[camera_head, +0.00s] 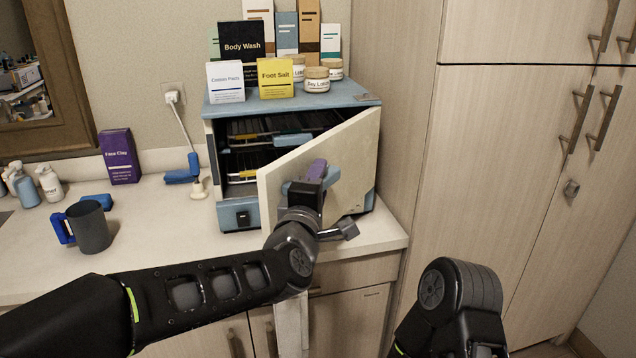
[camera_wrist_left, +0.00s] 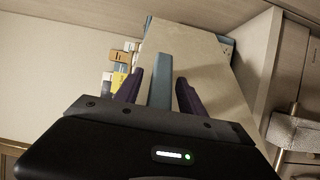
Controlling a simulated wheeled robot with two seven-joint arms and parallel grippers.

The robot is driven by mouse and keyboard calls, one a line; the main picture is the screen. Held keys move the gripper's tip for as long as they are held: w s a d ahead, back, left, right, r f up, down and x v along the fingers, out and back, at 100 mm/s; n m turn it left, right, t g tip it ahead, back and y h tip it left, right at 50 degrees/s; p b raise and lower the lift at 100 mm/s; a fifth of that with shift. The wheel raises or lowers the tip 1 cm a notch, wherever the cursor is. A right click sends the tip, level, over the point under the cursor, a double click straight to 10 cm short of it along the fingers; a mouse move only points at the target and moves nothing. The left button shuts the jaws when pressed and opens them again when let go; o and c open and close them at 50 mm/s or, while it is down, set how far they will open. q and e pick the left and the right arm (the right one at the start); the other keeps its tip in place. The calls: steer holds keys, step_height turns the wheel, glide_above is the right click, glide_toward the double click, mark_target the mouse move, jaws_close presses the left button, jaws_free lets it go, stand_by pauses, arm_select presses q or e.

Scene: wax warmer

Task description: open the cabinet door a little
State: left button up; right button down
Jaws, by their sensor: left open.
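The small blue-and-cream cabinet (camera_head: 240,216) stands on the counter against the wall. Its cream door (camera_head: 350,145) is swung partly open toward me, with the opening on the left and the hinge side at the right. Dark racks show inside. My left gripper (camera_head: 309,178) is at the outer face of the door, by its blue handle (camera_head: 332,177). In the left wrist view the purple fingers of my left gripper (camera_wrist_left: 157,80) are apart, one on each side of the blue handle (camera_wrist_left: 160,95). Whether either finger touches it I cannot tell.
Boxes and jars, including a yellow box (camera_head: 276,78), stand on the cabinet's top. A dark mug (camera_head: 90,228) and a purple box (camera_head: 119,157) are on the counter at left. A tall wooden cupboard (camera_head: 500,150) rises close at the right.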

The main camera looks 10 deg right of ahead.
arm_select(q)
steer(key=b+v, duration=0.2)
steer(key=v, duration=0.6)
stand_by(0.4)
